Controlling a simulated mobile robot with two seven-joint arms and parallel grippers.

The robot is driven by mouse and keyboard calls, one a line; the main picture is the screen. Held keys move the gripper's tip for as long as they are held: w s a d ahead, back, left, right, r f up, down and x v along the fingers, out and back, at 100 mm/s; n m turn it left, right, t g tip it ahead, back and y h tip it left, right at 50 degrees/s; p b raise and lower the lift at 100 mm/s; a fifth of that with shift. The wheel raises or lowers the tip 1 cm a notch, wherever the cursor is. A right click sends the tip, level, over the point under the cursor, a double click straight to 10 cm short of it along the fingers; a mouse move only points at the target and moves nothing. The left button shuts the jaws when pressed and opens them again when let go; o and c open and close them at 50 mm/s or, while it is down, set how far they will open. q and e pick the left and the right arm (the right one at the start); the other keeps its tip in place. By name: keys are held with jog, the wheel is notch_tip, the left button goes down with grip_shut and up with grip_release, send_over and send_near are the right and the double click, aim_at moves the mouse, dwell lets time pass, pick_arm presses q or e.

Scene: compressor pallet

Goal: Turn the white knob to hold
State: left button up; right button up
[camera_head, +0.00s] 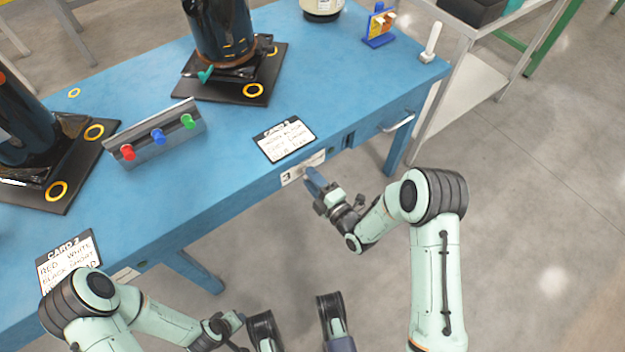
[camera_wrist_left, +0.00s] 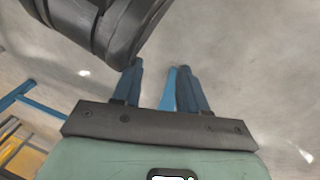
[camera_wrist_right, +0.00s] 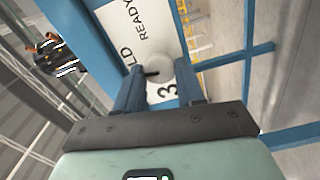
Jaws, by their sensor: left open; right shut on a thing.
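The white knob (camera_wrist_right: 160,68) shows in the right wrist view on a white label plate (camera_wrist_right: 150,28) with "READY", a partly hidden word ending in "LD", and a "3". A short dark mark at the knob points left in that view, toward the "LD" end. The plate (camera_head: 303,168) also shows on the blue table's front edge. My right gripper (camera_head: 314,180) is at this edge, its fingers on either side of the knob and shut on it. My left gripper (camera_wrist_left: 156,75) is open and empty, low in front of the table.
The blue table (camera_head: 235,160) holds a box (camera_head: 155,135) with red, blue and green buttons, dark compressors on black bases (camera_head: 230,85), and cards (camera_head: 285,140). A drawer handle (camera_head: 398,122) juts out right of the plate. A grey cart (camera_head: 450,90) stands at the right.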

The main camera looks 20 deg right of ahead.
pick_arm(q)
jog(key=shift+s+a+f, duration=0.1)
jog(key=shift+s+f, duration=0.35)
jog(key=shift+s, duration=0.1)
pick_arm(e)
jog(key=shift+d+f+n, duration=0.1)
jog(key=shift+n, duration=0.9)
jog(key=o, duration=1)
jog(key=shift+s, duration=0.1)
pick_arm(q)
jog(key=shift+t, duration=0.5)
jog(key=w+r, duration=0.1)
jog(key=w+r+p, duration=0.1)
jog(key=w+r, duration=0.1)
jog(key=shift+w+d+r, duration=0.25)
jog(key=shift+w+d, duration=0.05)
jog(key=shift+w, duration=0.05)
pick_arm(e)
jog(key=v, duration=1.3)
jog(key=shift+s, duration=0.1)
